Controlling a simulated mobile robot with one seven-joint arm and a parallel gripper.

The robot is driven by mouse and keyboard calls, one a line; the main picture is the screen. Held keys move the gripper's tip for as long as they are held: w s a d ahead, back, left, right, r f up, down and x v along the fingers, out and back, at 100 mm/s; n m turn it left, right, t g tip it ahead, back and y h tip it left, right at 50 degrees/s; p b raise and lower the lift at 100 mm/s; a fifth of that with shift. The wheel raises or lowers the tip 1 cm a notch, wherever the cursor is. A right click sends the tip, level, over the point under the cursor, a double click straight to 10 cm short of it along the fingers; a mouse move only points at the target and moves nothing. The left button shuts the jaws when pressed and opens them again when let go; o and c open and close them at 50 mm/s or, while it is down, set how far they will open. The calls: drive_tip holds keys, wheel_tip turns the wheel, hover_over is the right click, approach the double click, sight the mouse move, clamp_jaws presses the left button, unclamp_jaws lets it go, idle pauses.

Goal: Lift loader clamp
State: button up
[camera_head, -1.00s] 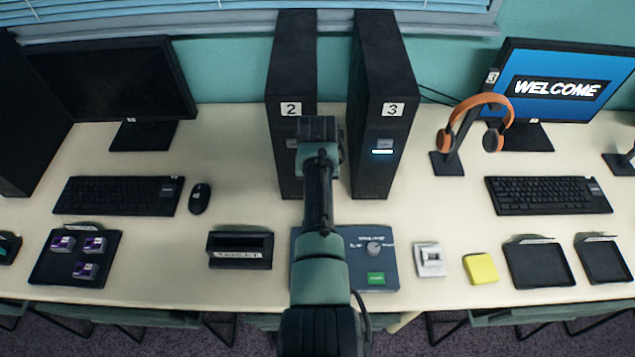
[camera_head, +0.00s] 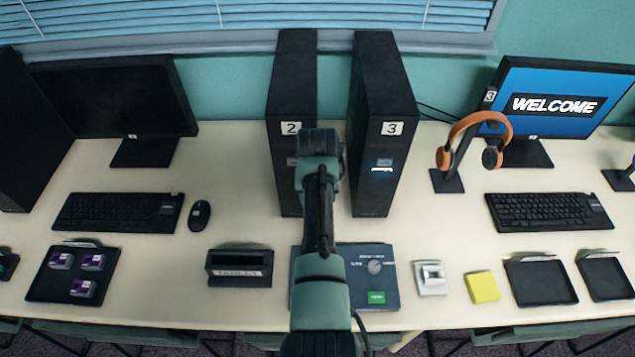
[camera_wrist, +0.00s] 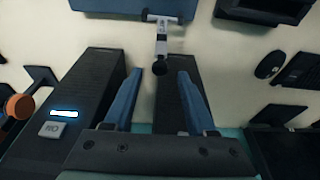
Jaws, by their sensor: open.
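My gripper (camera_wrist: 160,73) is open and empty in the wrist view, its two blue fingers apart. A slim T-shaped piece with a pale crossbar (camera_wrist: 161,19), a grey stem and a dark rounded end lies beyond the fingertips, roughly in line with the gap. It may be the loader clamp; I cannot tell for sure. It touches neither finger as far as I see. In the head view my arm covers this spot, and my fingers are hidden. A blue-grey panel (camera_head: 378,290) with a knob and green button lies partly behind my arm.
Black towers 2 (camera_head: 292,80) and 3 (camera_head: 384,80) stand close behind my wrist. A black slotted holder (camera_head: 239,268) is left of the panel. A white switch (camera_head: 430,279), a yellow block (camera_head: 482,287) and trays are right. A headphone stand (camera_head: 447,182) stands right of the towers.

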drive_tip(key=v, duration=1.1)
drive_tip(key=shift+r, duration=0.2)
